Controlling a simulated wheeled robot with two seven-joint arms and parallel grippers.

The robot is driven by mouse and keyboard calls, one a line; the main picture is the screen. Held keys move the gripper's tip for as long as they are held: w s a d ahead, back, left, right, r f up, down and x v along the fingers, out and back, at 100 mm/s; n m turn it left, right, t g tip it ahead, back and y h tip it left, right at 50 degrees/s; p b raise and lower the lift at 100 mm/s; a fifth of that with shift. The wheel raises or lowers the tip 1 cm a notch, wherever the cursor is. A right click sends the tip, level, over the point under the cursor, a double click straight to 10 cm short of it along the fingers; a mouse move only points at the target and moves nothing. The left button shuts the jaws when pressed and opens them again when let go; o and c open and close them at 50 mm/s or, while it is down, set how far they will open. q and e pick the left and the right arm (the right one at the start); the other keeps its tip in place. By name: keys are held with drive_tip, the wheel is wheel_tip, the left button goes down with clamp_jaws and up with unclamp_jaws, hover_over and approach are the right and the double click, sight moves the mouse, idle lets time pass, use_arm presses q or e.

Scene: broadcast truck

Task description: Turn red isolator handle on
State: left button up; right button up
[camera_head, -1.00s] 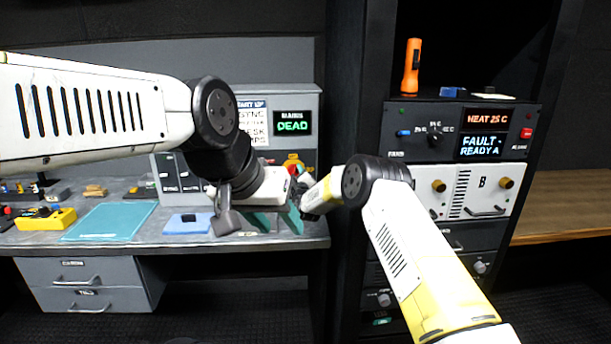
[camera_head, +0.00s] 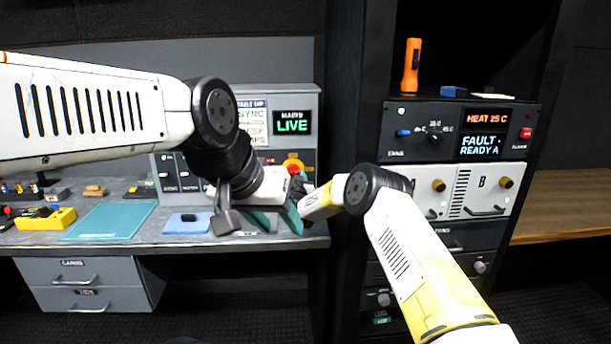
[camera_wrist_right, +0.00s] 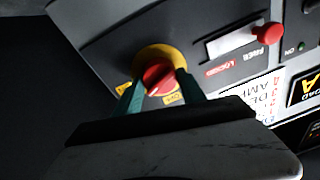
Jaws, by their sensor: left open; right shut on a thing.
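The red isolator handle (camera_wrist_right: 157,76) sits on a round yellow plate (camera_wrist_right: 150,54) on the grey panel. In the right wrist view the teal fingers of my right gripper (camera_wrist_right: 160,90) are on both sides of the handle, shut on it. In the head view the yellow plate (camera_head: 292,160) is partly hidden behind my arms. The mains display (camera_head: 292,123) reads LIVE in green. My left gripper (camera_head: 284,218) is open and empty, low in front of the panel over the bench edge. Small yellow labels beside the plate are hard to read.
A red knob (camera_wrist_right: 266,34) stands out from a slot beside the handle. The bench (camera_head: 150,240) holds a teal mat (camera_head: 108,221), a blue pad (camera_head: 187,223) and a yellow tray (camera_head: 46,219). A rack (camera_head: 455,180) with an orange torch (camera_head: 411,67) on top stands right.

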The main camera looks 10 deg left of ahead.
drive_tip(key=shift+f+m+h, duration=0.1)
drive_tip(key=shift+m+h, duration=0.3)
drive_tip(key=shift+m, duration=2)
drive_tip(key=o, duration=1.4)
drive_tip(key=shift+c, duration=0.2)
drive_tip(key=shift+s, duration=0.1)
drive_tip(key=v, duration=0.7)
drive_tip(key=shift+s+f, duration=0.15)
drive_tip(key=shift+s, duration=0.15)
drive_tip(key=shift+d, duration=0.1)
